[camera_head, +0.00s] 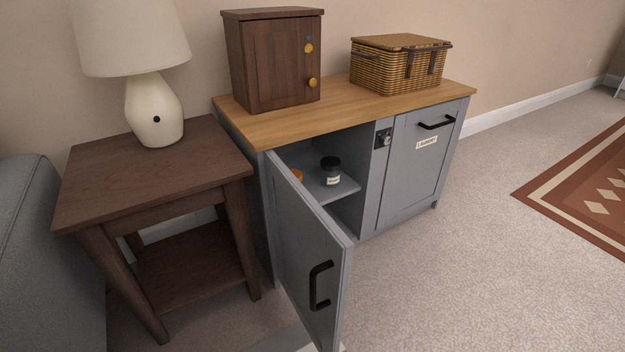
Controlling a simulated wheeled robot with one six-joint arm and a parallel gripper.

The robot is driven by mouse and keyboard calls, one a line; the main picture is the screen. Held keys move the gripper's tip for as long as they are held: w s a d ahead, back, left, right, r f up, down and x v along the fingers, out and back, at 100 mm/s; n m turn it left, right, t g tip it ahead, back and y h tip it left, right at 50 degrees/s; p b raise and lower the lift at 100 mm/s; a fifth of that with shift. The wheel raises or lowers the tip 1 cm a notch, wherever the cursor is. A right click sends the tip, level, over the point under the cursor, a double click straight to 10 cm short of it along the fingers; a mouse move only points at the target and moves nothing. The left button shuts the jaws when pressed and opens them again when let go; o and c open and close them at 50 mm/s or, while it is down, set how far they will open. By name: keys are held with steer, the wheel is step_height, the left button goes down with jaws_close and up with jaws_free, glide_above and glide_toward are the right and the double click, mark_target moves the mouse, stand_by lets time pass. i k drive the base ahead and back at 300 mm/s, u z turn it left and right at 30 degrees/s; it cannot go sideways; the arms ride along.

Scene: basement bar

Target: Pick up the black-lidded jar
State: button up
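The black-lidded jar (330,173) stands upright on a shelf inside the grey cabinet (407,170). It has a dark body with a pale label, and its black lid faces up. The cabinet's left door (307,255) is swung open toward me, and the jar shows past its top edge. An orange object (297,174) is on the same shelf to the left of the jar, mostly hidden by the door. My gripper is not in view.
A brown side table (150,175) with a lamp (152,108) stands left of the cabinet. A wooden box (273,62) and a wicker basket (397,65) are on the cabinet top (350,105). A grey sofa (45,265) is at left.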

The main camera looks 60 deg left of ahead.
mark_target(329, 180)
steer(key=u, duration=1.65)
steer(key=i, duration=1)
